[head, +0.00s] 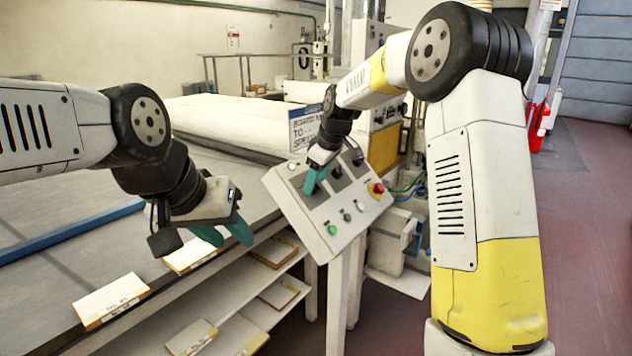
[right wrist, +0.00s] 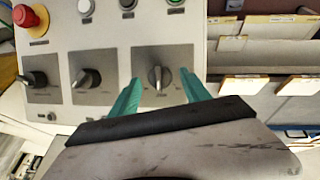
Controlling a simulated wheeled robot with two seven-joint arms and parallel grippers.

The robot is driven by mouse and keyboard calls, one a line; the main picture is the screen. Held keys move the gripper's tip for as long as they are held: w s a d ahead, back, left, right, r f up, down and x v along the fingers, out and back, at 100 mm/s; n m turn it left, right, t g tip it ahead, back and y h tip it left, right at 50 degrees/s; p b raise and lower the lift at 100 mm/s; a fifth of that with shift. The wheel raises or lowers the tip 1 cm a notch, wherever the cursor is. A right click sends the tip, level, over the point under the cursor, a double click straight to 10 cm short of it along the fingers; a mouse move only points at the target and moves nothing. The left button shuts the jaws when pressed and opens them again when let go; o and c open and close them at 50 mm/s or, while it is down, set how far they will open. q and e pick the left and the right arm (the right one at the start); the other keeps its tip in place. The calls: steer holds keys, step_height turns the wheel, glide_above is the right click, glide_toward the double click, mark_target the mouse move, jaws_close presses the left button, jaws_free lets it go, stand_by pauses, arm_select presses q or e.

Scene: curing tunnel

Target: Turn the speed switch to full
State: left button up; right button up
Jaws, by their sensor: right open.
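The control panel (head: 335,222) is a tilted grey box on a post, with three rotary switches. In the right wrist view, one rotary switch (right wrist: 158,77) has its grip nearly upright in the picture, on a grey plate. Its label is too small to read, so I cannot tell whether it is the speed switch. My right gripper (right wrist: 160,79) is open, its teal fingers on either side of this switch with gaps. In the head view, my right gripper (head: 314,180) hides that switch. My left gripper (head: 234,240) is open and empty beside the bench edge.
A red emergency button (right wrist: 27,17), two more switches (right wrist: 86,79) (right wrist: 35,80) and a green button (head: 332,229) share the panel. A bench (head: 60,290) with cards and shelves stands left. A sign (head: 308,128) stands behind the panel.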

steer(key=shift+a+f, duration=0.1)
steer(key=shift+f, duration=0.25)
jaws_close()
steer(key=shift+w+m, duration=0.1)
steer(key=shift+m, duration=0.2)
steer(key=m+g, duration=0.1)
steer(key=m, duration=0.1)
steer(key=m+g+y, duration=0.1)
steer(key=m, duration=0.1)
steer(key=shift+w+d+m, duration=0.2)
steer(key=shift+m, duration=0.1)
steer(key=m+y, duration=0.1)
steer(key=m, duration=0.1)
steer(key=m+g+y, duration=0.1)
steer(key=m, duration=0.2)
steer(key=shift+w+d, duration=0.15)
steer(key=shift+d, duration=0.05)
stand_by(0.4)
